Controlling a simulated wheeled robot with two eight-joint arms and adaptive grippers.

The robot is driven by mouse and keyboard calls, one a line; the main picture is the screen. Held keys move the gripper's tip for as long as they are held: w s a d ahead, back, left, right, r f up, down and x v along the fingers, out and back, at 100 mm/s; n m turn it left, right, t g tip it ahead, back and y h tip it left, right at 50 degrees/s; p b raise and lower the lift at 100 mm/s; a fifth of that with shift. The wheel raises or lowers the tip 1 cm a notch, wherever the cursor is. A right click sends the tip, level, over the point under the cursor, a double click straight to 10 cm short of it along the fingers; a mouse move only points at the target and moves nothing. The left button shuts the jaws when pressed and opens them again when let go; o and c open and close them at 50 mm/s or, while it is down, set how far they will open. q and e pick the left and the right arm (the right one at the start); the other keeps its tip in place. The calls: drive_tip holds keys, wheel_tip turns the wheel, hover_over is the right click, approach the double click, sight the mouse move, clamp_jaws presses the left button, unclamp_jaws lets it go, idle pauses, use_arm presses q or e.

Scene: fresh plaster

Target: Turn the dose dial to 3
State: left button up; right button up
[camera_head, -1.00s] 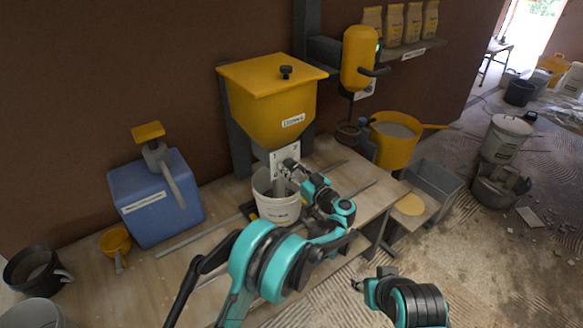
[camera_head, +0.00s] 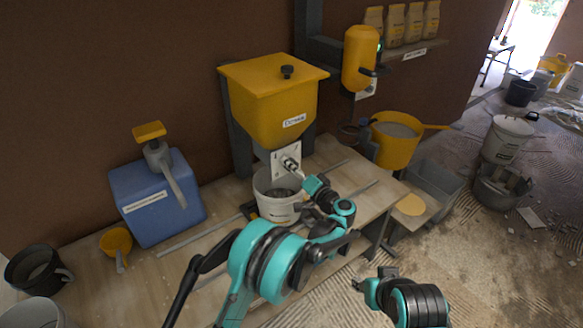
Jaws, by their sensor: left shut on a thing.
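The dose dial (camera_head: 290,163) is a small dark knob on a white plate (camera_head: 279,168) under the yellow hopper (camera_head: 275,100). The marks on the plate are too small to read, so I cannot tell the dial's setting. My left gripper (camera_head: 296,168) reaches up to the plate from the lower right, and its fingers are shut on the dial. The fingers are small and partly hidden here. My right gripper (camera_head: 358,284) is low in the picture, apart from the bench. Its finger opening is unclear.
A white bucket (camera_head: 278,209) stands under the hopper, close to my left arm. A blue box with a pump (camera_head: 156,205) and a yellow scoop (camera_head: 116,242) stand to the left. A yellow bucket (camera_head: 394,150) and a grey bin (camera_head: 437,180) are to the right.

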use_arm(q)
drive_tip(key=shift+m, duration=1.3)
drive_tip(key=o, duration=1.2)
drive_tip(key=shift+a, duration=0.1)
